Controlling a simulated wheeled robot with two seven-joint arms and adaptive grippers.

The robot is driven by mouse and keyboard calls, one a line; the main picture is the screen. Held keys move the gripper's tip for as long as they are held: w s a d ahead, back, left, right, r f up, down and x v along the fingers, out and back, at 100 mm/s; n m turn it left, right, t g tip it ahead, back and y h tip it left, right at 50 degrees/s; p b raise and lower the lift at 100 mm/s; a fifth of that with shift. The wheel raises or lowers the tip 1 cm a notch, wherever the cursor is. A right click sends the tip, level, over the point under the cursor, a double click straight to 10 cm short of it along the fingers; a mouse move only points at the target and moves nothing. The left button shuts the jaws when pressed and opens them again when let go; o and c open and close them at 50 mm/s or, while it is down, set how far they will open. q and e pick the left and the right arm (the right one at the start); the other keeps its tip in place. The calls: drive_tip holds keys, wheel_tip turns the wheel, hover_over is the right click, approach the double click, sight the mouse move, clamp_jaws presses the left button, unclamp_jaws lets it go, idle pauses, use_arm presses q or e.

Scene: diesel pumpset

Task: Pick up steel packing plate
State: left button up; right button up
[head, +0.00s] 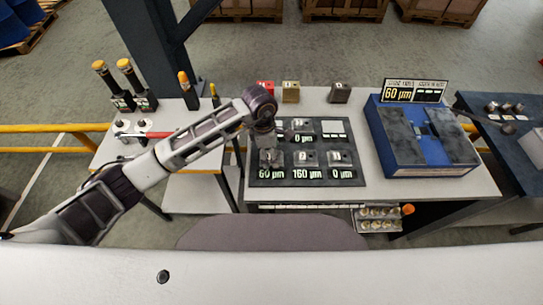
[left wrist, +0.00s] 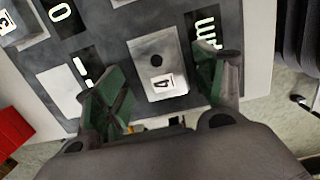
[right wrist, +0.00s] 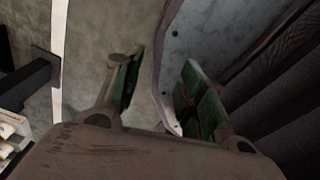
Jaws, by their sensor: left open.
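A small steel packing plate (left wrist: 157,67) labelled 4 lies on a dark display mat (left wrist: 100,25) in the left wrist view. My left gripper (left wrist: 172,72) is open above it, one finger on each side, and I see no contact. In the head view the left gripper (head: 264,142) points down over the left part of the mat (head: 356,180) and hides some of it. Other steel plates (head: 338,157) with number labels sit on the mat near micrometre readouts. My right gripper (right wrist: 160,80) is open and empty beside a grey surface, away from the plates.
A red block (head: 265,86), a brass block (head: 291,92) and a dark block (head: 340,93) stand behind the mat. A side table (head: 190,152) at the left holds a red-handled tool (head: 152,135).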

use_arm(q)
drive_tip(key=shift+d+f, duration=0.1)
drive_tip(key=shift+f, duration=0.5)
use_arm(e)
drive_tip(key=shift+a+r, duration=0.1)
drive_tip(key=shift+a, duration=0.5)
use_arm(q)
drive_tip(key=shift+c, duration=0.2)
use_arm(e)
drive_tip(key=shift+d, duration=0.35)
use_arm(q)
drive_tip(key=c, duration=1.4)
use_arm(e)
drive_tip(key=shift+d, duration=0.15)
use_arm(q)
drive_tip(key=shift+r, duration=0.2)
